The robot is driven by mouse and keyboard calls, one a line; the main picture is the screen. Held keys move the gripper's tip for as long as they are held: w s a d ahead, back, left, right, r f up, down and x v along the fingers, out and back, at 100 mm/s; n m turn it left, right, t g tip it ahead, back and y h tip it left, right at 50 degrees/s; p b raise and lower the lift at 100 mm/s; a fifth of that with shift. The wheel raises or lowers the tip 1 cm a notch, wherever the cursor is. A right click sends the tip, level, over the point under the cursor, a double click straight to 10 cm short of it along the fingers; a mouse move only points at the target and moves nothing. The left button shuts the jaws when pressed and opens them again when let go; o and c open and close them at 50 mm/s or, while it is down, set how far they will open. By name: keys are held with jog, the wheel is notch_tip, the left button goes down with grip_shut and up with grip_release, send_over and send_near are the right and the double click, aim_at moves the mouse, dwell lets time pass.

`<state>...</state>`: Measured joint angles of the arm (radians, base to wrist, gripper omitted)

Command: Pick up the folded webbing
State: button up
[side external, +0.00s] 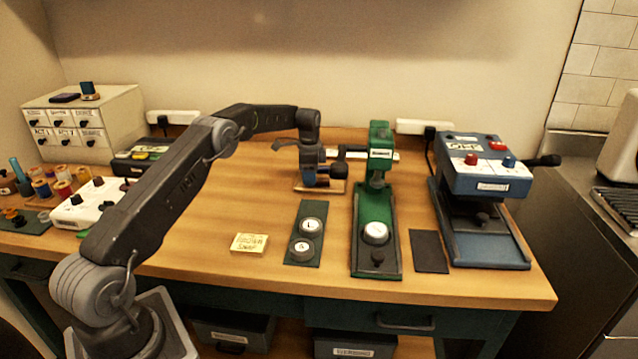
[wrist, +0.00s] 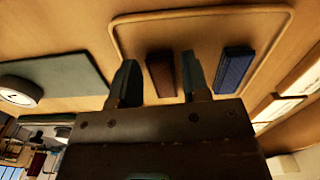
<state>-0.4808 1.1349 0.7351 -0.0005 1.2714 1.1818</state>
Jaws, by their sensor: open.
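My gripper (side external: 310,180) is at the back middle of the table, low over a small tan tray (side external: 341,190). In the wrist view, my gripper (wrist: 158,62) is open, with its two dark fingers apart. A blue ribbed piece (wrist: 234,68) lies to the right of the right finger. Both lie inside the tray's raised rim (wrist: 200,10). Either could be folded webbing; I cannot tell which.
A green press (side external: 377,210) stands right of the tray, with a blue machine (side external: 484,175) further right. A dark green mat (side external: 304,252) with two round dials lies in front. A yellow note (side external: 249,244) lies front left. The wood left of the tray is clear.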

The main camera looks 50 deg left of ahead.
jog(key=shift+f, duration=0.45)
jog(key=c, duration=0.7)
jog(key=shift+r, duration=0.1)
